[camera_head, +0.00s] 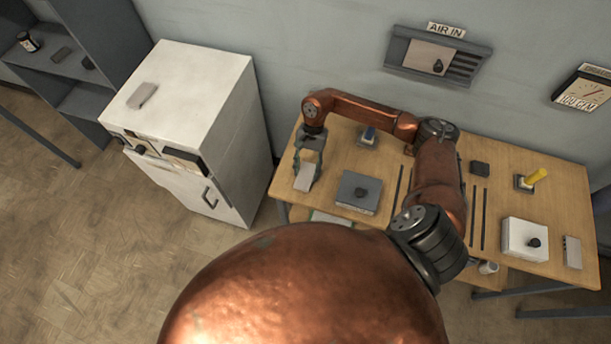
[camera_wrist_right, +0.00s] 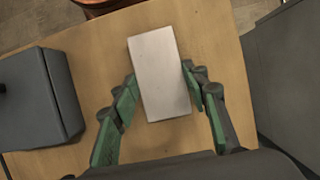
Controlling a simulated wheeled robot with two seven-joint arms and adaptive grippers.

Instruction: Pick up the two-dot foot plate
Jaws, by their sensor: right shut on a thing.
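A pale grey, flat rectangular plate (camera_wrist_right: 160,75) lies between the fingers of my right gripper (camera_wrist_right: 159,80) in the wrist view. No dots can be made out on its visible face, so I cannot tell if it is the two-dot foot plate. In the head view my right gripper (camera_head: 305,174) points down at the left end of the wooden table, shut on the plate (camera_head: 303,181). Whether the plate touches the table or hangs just above it, I cannot tell. My left gripper is not in view.
A dark grey box with a knob (camera_head: 357,193) stands right of the gripper on the table (camera_head: 390,165). A white cabinet (camera_head: 190,110) stands left of the table. A white box (camera_head: 525,239) is at the table's right.

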